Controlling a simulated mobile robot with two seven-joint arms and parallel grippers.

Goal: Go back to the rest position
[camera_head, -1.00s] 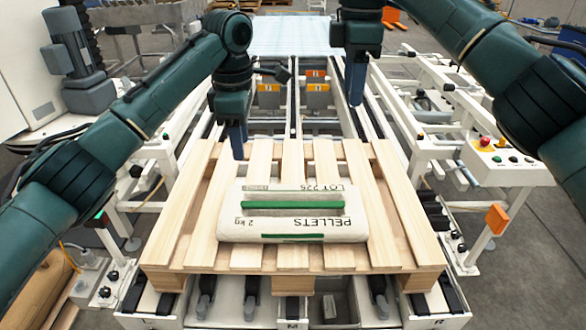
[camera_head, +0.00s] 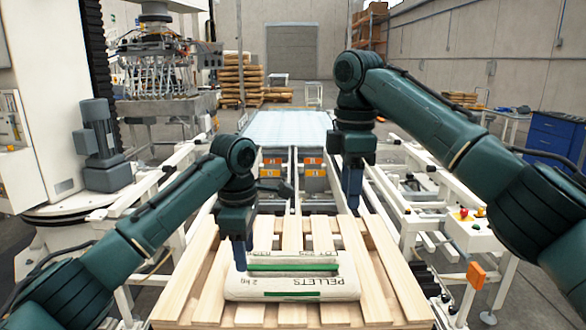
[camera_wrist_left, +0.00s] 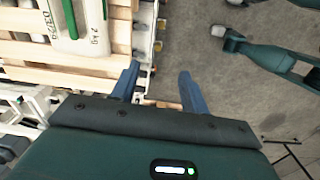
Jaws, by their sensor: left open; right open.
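A white bag of pellets (camera_head: 291,276) with green stripes lies flat on the wooden pallet (camera_head: 383,300). My left gripper (camera_head: 243,256) hangs above the pallet at the bag's left side in the head view, partly in front of the bag. In the left wrist view its blue fingers (camera_wrist_left: 158,88) are spread apart with nothing between them, and the bag (camera_wrist_left: 76,22) shows at top left. My right gripper (camera_head: 352,190) hangs over the pallet's far right part, pointing down, clear of the bag and holding nothing visible.
White conveyor frames flank the pallet. A control box (camera_head: 468,228) with buttons stands at right. A pale sheet-covered conveyor (camera_head: 288,128) lies beyond. A palletizer head (camera_head: 158,70) is at back left, stacked pallets (camera_head: 243,82) behind.

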